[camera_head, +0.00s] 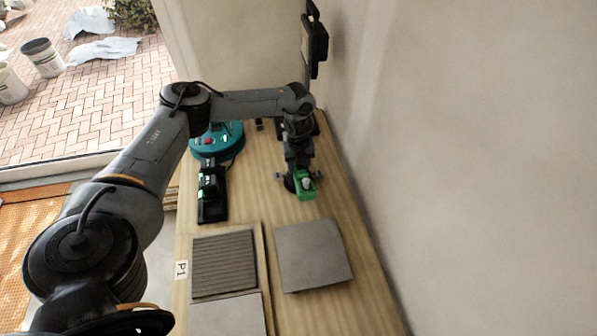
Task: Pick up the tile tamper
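My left arm comes in from the left and bends down over the far part of the bench. My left gripper (297,172) points down at a small green tool (306,186), which looks like the tile tamper. The green body with a pale knob shows just in front of the gripper, with dark parts around it. The fingertips are small and partly hidden, so I cannot tell whether they are around the tool or only above it. My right gripper is not in view.
A grey tile (313,256) lies on the wooden bench (258,190). Beside it is a ribbed grey square (224,264), with another plain tile (228,316) nearer. A black device with green lights (212,192) and a teal round machine (217,139) stand left. A wall closes the right.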

